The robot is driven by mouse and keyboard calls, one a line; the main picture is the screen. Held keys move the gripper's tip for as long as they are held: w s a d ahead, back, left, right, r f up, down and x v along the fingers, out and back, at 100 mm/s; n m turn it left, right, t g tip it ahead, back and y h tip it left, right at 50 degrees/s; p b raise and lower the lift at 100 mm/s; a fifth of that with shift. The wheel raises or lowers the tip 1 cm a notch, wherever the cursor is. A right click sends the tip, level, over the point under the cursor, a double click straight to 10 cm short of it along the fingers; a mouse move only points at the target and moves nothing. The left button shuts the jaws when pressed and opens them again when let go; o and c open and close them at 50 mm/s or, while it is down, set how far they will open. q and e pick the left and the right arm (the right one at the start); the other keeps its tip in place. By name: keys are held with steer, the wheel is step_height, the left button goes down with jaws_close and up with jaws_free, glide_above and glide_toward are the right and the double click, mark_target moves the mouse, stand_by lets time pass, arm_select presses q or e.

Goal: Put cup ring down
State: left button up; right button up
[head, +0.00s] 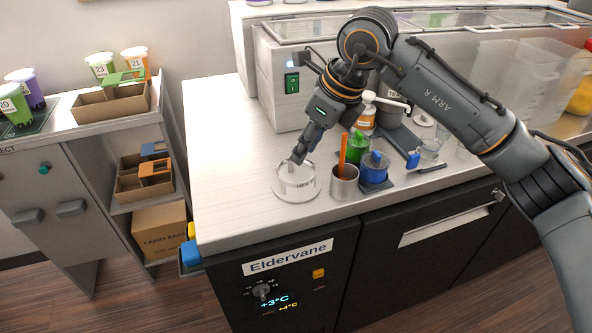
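The cup ring (297,183) is a pale, round, collar-like piece with a wider flange at its base and small dark lettering on its side. It is near the front of the white counter, level, and appears at or very close to the surface. My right gripper (302,157) points down at the ring from behind, its fingertips at the ring's upper rim. The fingers overlap in this view, so whether they are closed on the rim cannot be told. My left gripper is not in view.
Just right of the ring stand a metal cup (344,185) with an orange-handled tool, a blue container (374,170) and a green one (357,149). A sealed-front white machine (285,98) stands behind. The counter left of the ring is clear.

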mark_target(287, 183)
steer(key=x, duration=0.4)
steer(key=p+x, duration=0.1)
steer(key=x, duration=0.2)
steer(key=shift+s+a+f, duration=0.15)
steer(key=shift+a+f, duration=0.05)
steer(key=shift+f, duration=0.15)
steer(key=shift+a+f+p, duration=0.15)
steer(key=shift+f+p, duration=0.35)
steer(key=shift+p, duration=0.15)
steer(key=x, duration=0.1)
steer(key=p+x, duration=0.1)
steer(key=x, duration=0.1)
steer(key=shift+w+f, duration=0.3)
steer(key=shift+w, duration=0.15)
steer(key=shift+w+f, duration=0.1)
steer(key=shift+f, duration=0.2)
jaws_close()
